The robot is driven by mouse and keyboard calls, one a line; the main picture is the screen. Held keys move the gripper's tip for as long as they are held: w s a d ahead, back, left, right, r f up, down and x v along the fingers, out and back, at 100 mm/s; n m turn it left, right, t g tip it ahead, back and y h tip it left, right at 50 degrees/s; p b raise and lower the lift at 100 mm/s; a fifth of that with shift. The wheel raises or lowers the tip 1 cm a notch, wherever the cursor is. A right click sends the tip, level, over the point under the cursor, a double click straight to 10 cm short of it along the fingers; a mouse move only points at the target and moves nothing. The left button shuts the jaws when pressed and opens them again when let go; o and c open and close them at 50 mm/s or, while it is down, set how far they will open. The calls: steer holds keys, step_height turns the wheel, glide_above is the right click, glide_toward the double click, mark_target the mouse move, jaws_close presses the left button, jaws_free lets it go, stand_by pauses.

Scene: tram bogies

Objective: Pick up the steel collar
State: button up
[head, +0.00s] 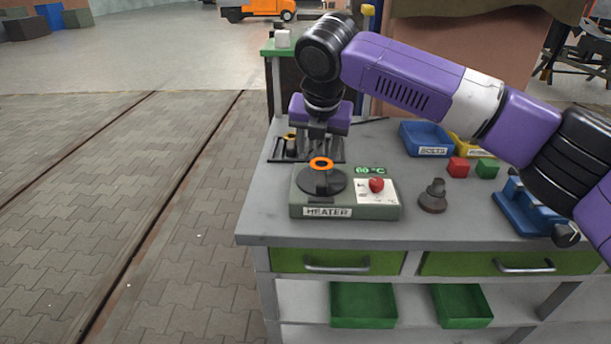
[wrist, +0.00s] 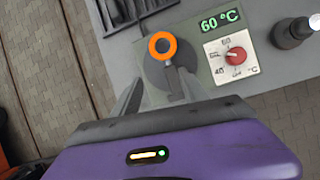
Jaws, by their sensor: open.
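An orange ring, which I take to be the steel collar (head: 321,168), lies on the round dark plate of the heater (head: 305,200). In the wrist view the collar (wrist: 163,34) shows a dark round centre. My gripper (head: 325,133) points down above and just behind the heater plate, empty. In the wrist view the two fingers of my gripper (wrist: 160,78) are spread apart, with the collar beyond their tips and not between them.
The heater's display (wrist: 220,20) reads 60 °C, beside a red knob (head: 376,184). A dark rack (head: 335,150) stands behind. To the right are a dark stepped part (head: 433,197), a blue bin (head: 425,138), a red block (head: 458,167) and a green block (head: 486,169).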

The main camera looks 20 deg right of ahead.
mark_target(321, 174)
steer(key=shift+s+d+f+n+g, duration=0.15)
steer(key=shift+s+d+n+g, duration=0.25)
steer(key=shift+s+n, duration=0.3)
steer(key=shift+w+f, duration=0.2)
steer(key=shift+f, duration=0.35)
steer(key=x, duration=0.6)
steer(key=shift+d+f, duration=0.15)
steer(key=shift+f, duration=0.25)
jaws_close()
